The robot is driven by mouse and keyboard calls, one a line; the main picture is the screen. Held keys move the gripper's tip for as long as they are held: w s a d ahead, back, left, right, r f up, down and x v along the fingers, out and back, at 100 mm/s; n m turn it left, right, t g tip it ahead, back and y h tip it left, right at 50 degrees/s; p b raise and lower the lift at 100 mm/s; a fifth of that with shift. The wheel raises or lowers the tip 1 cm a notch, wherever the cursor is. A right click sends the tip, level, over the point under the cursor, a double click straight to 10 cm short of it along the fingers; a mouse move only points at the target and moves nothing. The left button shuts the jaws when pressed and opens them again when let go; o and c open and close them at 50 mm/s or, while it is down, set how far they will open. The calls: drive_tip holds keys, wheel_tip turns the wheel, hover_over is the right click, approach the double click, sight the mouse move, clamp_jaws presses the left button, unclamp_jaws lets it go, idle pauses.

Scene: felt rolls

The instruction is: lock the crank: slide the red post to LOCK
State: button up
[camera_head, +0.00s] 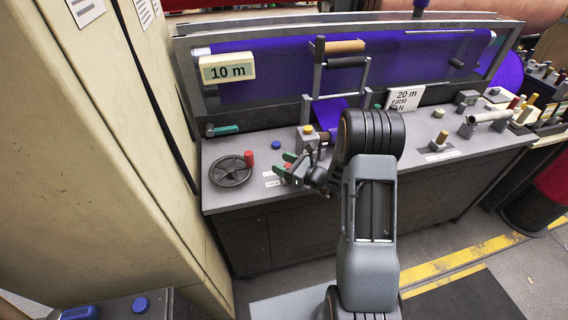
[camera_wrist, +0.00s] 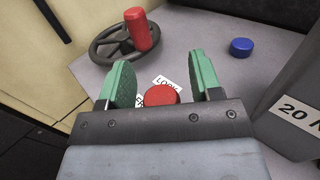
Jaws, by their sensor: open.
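The red post (camera_wrist: 161,95) shows as a round red top between my gripper's green fingers in the wrist view. My gripper (camera_wrist: 160,75) is open, with one finger on each side of the post and gaps visible. In the head view my gripper (camera_head: 288,168) is low over the grey bench top, right of the crank. A white LOCK label (camera_wrist: 165,82) lies just beyond the post; a second label beside it is partly hidden. The crank, a dark handwheel (camera_head: 231,173) with a red knob (camera_head: 249,158), stands to the left; its wheel also shows in the wrist view (camera_wrist: 112,40).
A blue button (camera_wrist: 241,47) sits on the bench beyond the right finger. A block with a yellow knob (camera_head: 308,130) stands behind my gripper. A tall cream cabinet (camera_head: 110,150) borders the bench at left.

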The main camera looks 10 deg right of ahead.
clamp_jaws()
drive_tip(key=shift+w+f+b, duration=0.15)
drive_tip(key=shift+w+b, duration=0.65)
drive_tip(key=shift+w, duration=0.6)
unclamp_jaws()
drive_tip(key=shift+r, duration=0.2)
drive_tip(key=shift+d, duration=0.1)
drive_tip(key=b+v, duration=0.2)
drive_tip(key=v, duration=1.1)
drive_tip(key=shift+s+d, duration=0.2)
drive_tip(key=shift+s, duration=0.15)
